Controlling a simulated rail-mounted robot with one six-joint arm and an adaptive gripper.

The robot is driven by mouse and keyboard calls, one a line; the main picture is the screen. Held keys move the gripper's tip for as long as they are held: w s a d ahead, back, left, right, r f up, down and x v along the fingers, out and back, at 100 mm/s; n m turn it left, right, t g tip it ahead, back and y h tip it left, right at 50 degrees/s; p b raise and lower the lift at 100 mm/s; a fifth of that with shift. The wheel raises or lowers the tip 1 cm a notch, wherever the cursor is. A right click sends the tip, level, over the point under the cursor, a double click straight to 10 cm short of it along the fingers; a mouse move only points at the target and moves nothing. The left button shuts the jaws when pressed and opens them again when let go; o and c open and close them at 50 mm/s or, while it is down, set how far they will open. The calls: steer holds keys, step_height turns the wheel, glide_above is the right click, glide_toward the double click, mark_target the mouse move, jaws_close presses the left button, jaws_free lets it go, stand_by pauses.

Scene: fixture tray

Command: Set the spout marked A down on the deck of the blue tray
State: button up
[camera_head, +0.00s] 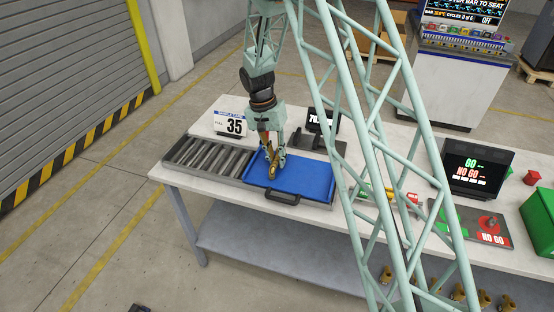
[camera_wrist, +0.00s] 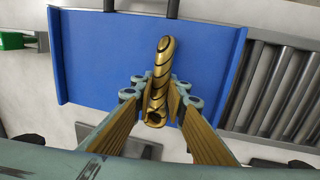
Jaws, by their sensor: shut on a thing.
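My gripper (camera_head: 274,165) is over the blue tray (camera_head: 310,181) in the head view, pointing down. It is shut on a brass-coloured spout (camera_head: 273,171) with dark spiral lines. In the wrist view the spout (camera_wrist: 162,75) stands out between the two finger pads of my gripper (camera_wrist: 160,97), with the flat blue tray deck (camera_wrist: 95,60) behind it. I cannot tell whether the spout touches the deck or hangs just above it. No letter A can be read on it.
A roller conveyor (camera_head: 208,157) adjoins the tray's left side. A sign reading 35 (camera_head: 231,124) and a dark display (camera_head: 322,120) stand behind. The tray has a black front handle (camera_head: 282,198). Most of the deck is clear. A NO GO panel (camera_head: 470,222) lies to the right.

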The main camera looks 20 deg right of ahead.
steer(key=shift+f, duration=0.2)
stand_by(0.3)
steer(key=o, duration=0.9)
steer(key=shift+o, duration=0.5)
steer(key=o, duration=0.5)
steer(key=shift+r, duration=0.1)
steer(key=shift+r+p, duration=1.05)
steer(key=shift+r, duration=2.35)
